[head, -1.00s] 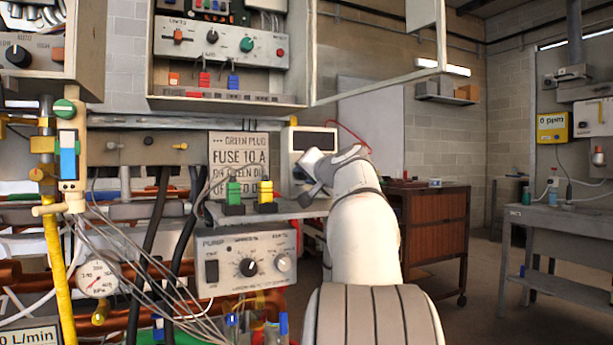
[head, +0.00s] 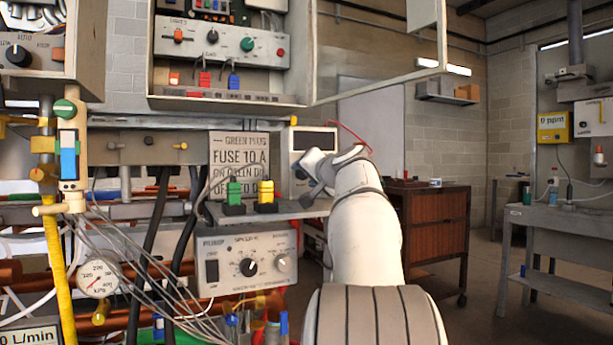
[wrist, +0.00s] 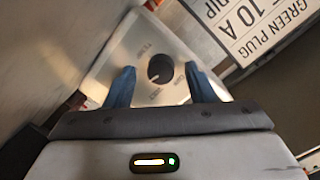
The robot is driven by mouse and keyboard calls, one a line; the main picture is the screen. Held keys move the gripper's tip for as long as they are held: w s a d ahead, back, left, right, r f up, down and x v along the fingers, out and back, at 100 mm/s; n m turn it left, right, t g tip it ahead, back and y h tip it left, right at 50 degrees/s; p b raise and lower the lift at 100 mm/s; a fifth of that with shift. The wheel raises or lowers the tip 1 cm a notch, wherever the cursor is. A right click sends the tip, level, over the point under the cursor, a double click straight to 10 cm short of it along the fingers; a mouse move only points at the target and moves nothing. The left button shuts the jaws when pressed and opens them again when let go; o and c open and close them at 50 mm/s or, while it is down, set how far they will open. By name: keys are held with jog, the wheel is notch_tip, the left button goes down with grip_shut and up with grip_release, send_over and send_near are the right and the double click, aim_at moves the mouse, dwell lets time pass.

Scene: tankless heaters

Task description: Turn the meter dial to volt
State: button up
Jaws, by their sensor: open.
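The meter is a pale box (head: 312,138) with a dark display strip, standing behind the shelf at the centre of the head view. Its dial, a round black knob (wrist: 160,70), shows in the wrist view on the meter's pale face. Small labels surround the dial, too blurred to read surely. A light mark shows on the knob, low and to the left. My gripper (wrist: 161,87) is open, its two blue fingers on either side of the dial; I cannot tell whether they touch it. In the head view my gripper (head: 306,178) hides the meter's lower face.
A shelf (head: 290,210) with green (head: 234,193) and yellow (head: 265,192) plugs lies left of my gripper. A sign (head: 239,150) stands behind them. A pump panel (head: 230,265) is below, and an open cabinet (head: 225,100) hangs above. The space right of my arm is freer.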

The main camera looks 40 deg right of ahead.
jog(key=v, duration=0.6)
jog(key=shift+s+a+p, duration=0.1)
jog(key=shift+s+p, duration=0.2)
jog(key=shift+s, duration=0.05)
jog(key=shift+s+a, duration=0.1)
jog(key=shift+s, duration=0.3)
